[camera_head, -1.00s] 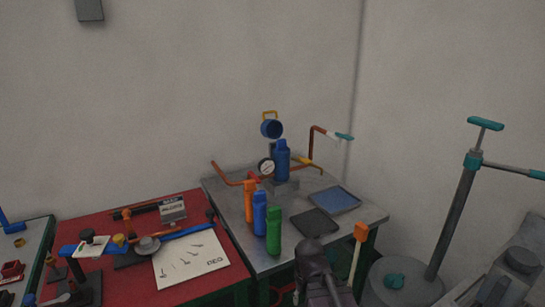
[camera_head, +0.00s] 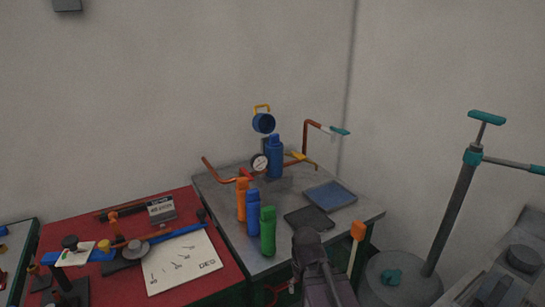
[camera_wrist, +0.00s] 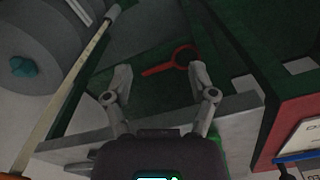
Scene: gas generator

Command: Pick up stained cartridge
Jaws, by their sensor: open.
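Three upright cylinders stand in a row near the left edge of the grey metal table (camera_head: 285,225): an orange one (camera_head: 242,204), a blue one (camera_head: 253,216) and a green one (camera_head: 268,236). Another blue cylinder (camera_head: 275,160) stands farther back, beside a round gauge. I cannot tell which, if any, is the stained cartridge; no stain can be made out. My gripper (camera_wrist: 160,78) is open and empty in the wrist view, pointing down past the table edge. In the head view my arm is in front of the table, with the fingertips hidden.
A dark tray (camera_head: 309,218) and a blue tray (camera_head: 331,195) lie on the metal table. A red table (camera_head: 105,225) with tools adjoins it on the left. A tall pump with teal handles (camera_head: 459,190) stands right. A red-handled object (camera_wrist: 168,65) shows below the gripper.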

